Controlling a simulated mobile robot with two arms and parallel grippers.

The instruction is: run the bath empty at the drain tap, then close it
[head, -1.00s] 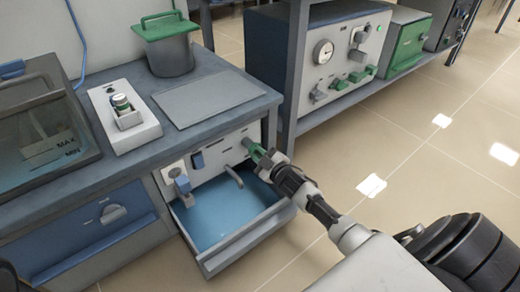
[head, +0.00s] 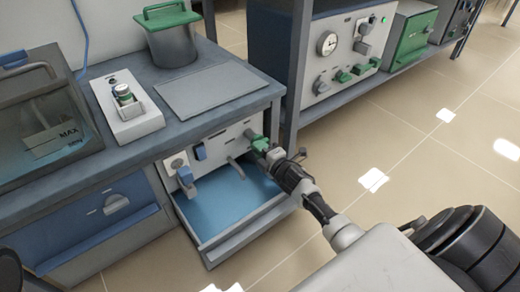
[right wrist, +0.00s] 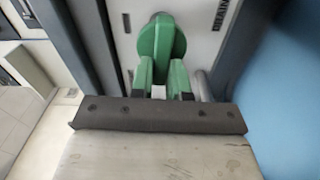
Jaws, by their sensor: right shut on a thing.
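The drain tap (head: 257,141) is green and sits at the right end of the pale front panel under the bench. In the right wrist view its round green body (right wrist: 160,40) stands beside a partly visible "DRAIN" label. My right gripper (head: 274,156) is shut on the tap's handle; its jaws partly hide the handle. A grey spout (head: 236,168) points out over the blue-bottomed tray. My left gripper is not in view.
The pulled-out tray (head: 236,238) is below the panel. A blue switch (head: 199,152) and another valve (head: 186,176) are on the panel. A lidded pot (head: 172,45) stands on the bench. A post (head: 297,80) rises close right of the tap. The floor at right is clear.

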